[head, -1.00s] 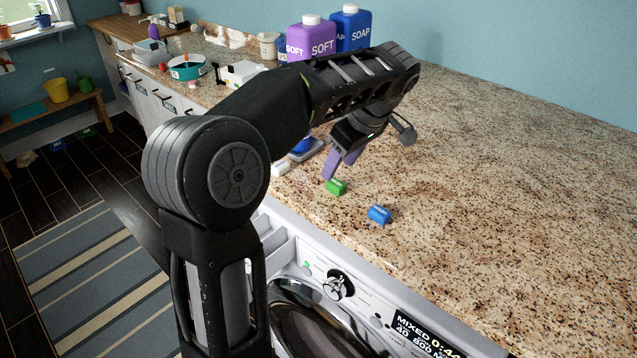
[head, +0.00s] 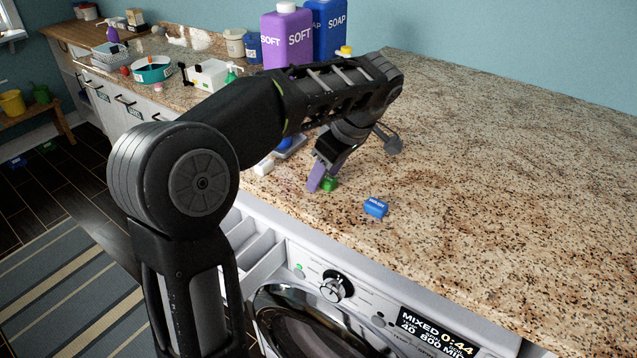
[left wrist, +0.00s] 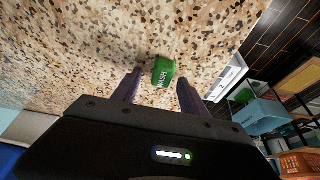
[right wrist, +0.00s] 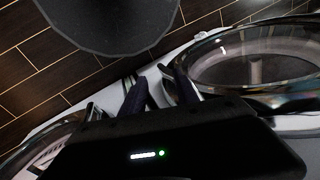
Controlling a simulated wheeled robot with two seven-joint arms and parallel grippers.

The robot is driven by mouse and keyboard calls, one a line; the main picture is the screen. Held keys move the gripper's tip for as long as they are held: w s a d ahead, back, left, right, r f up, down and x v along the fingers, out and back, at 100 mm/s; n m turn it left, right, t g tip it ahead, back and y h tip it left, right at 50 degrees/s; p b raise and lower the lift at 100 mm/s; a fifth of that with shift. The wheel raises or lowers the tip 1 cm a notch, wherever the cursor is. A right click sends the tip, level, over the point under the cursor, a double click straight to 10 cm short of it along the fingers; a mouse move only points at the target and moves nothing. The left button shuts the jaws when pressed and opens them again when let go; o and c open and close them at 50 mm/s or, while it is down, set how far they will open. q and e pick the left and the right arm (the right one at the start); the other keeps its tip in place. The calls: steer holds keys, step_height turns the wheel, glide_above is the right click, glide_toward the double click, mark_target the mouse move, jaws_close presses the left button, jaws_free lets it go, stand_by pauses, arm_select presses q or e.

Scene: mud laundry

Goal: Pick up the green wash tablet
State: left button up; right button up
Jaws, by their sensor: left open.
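The green wash tablet (head: 331,183) lies on the speckled granite counter (head: 480,180), near its front edge. My left gripper (head: 322,184) points down at it, with a purple finger partly hiding it in the head view. In the left wrist view, the tablet (left wrist: 163,72), marked WASH, sits between and slightly beyond the tips of my open left gripper (left wrist: 160,77). The fingers look apart from it on both sides. My right gripper (right wrist: 160,76) is open with nothing seen between its fingers, low by the washing machine's round door (right wrist: 250,65).
A blue tablet (head: 376,207) lies right of the green one, and a white one (head: 264,166) lies to the left. Purple SOFT (head: 287,40) and blue SOAP (head: 328,30) bottles stand behind my left arm. The counter's right side is clear.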

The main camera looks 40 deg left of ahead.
arm_select(q)
steer(key=shift+s+d+r, duration=0.1)
steer(key=shift+d+r, duration=0.05)
stand_by(0.3)
jaws_close()
stand_by(0.4)
